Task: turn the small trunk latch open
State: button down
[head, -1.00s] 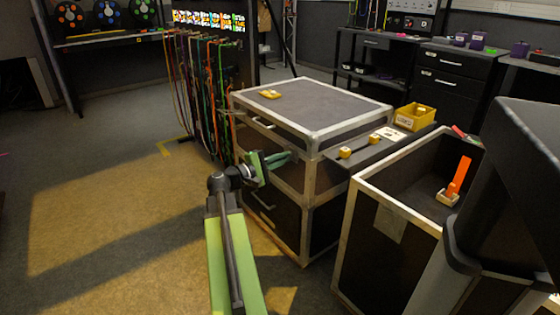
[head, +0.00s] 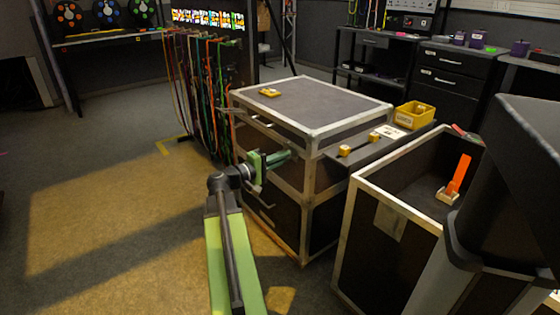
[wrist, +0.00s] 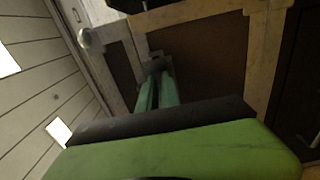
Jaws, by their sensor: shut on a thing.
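The trunk (head: 345,100) is a black case with silver edges and a grey top, standing in the middle of the head view. My gripper (head: 284,156) is at its front face, near the silver corner edge. In the wrist view my green fingers (wrist: 157,88) are close together and shut on the small latch (wrist: 154,64), a small grey piece at the fingertips against the trunk's dark panel and pale metal trim. In the head view the latch is hidden behind my fingers, so its angle is hard to tell.
An open black case (head: 390,215) with an orange-handled item (head: 458,178) stands to the right. A yellow bin (head: 413,115) sits behind it. Hanging cables (head: 205,95) are left of the trunk. The floor at left is clear.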

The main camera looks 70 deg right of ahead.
jog(key=shift+w+d, duration=0.1)
jog(key=shift+w, duration=0.1)
jog(key=c, duration=1.6)
grip_release()
jog(key=shift+o, duration=0.2)
jog(key=shift+s, duration=0.1)
jog(key=v, duration=1.7)
jog(key=shift+a, duration=0.3)
